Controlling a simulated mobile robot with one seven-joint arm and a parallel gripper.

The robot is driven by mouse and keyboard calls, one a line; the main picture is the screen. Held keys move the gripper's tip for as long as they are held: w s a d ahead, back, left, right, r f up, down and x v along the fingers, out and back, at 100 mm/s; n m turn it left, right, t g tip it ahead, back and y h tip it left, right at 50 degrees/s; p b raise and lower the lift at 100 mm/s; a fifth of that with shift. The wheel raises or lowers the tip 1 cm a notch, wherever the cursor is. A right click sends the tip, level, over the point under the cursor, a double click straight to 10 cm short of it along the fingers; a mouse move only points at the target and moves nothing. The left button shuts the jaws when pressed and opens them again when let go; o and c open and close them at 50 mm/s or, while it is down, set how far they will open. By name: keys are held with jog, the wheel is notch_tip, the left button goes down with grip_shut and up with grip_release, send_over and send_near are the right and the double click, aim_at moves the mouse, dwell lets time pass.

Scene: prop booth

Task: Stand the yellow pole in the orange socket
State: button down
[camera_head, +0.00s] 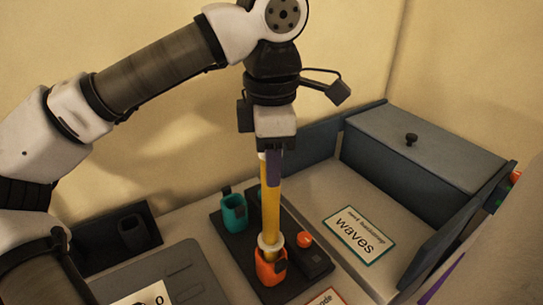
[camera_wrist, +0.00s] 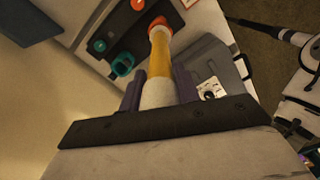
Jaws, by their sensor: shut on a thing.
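The yellow pole (camera_head: 270,205) hangs upright below my gripper (camera_head: 271,160), with a white collar near its lower end. My gripper is shut on the pole's pale upper part; in the wrist view its two purple fingers (camera_wrist: 158,90) flank it. The orange socket (camera_head: 268,272) stands on a dark base plate (camera_head: 228,242) directly under the pole. The collar appears at the socket's mouth, and the pole's tip is hidden. I cannot tell how deep the tip sits. In the wrist view the yellow pole (camera_wrist: 159,55) runs away towards the orange socket (camera_wrist: 160,22).
A teal socket (camera_head: 234,213) stands left of the pole; another teal piece shows partly behind it. An orange knob (camera_head: 305,240) and a black block (camera_head: 316,263) are at right. A "waves" card (camera_head: 358,235) and a grey lidded box (camera_head: 430,140) lie further right. A dark holder (camera_head: 132,232) stands left.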

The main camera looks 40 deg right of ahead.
jog(key=shift+f+b, duration=0.9)
jog(key=shift+f, duration=0.5)
jog(key=c, duration=0.9)
grip_release()
jog(key=shift+c, duration=0.2)
jog(key=shift+r, duration=0.1)
notch_tip(320, 180, up, 12)
jog(key=shift+r+p, duration=0.25)
jog(key=shift+p, duration=0.5)
jog(key=shift+r+p, duration=0.5)
jog(key=shift+r, duration=0.15)
jog(key=shift+f, duration=0.1)
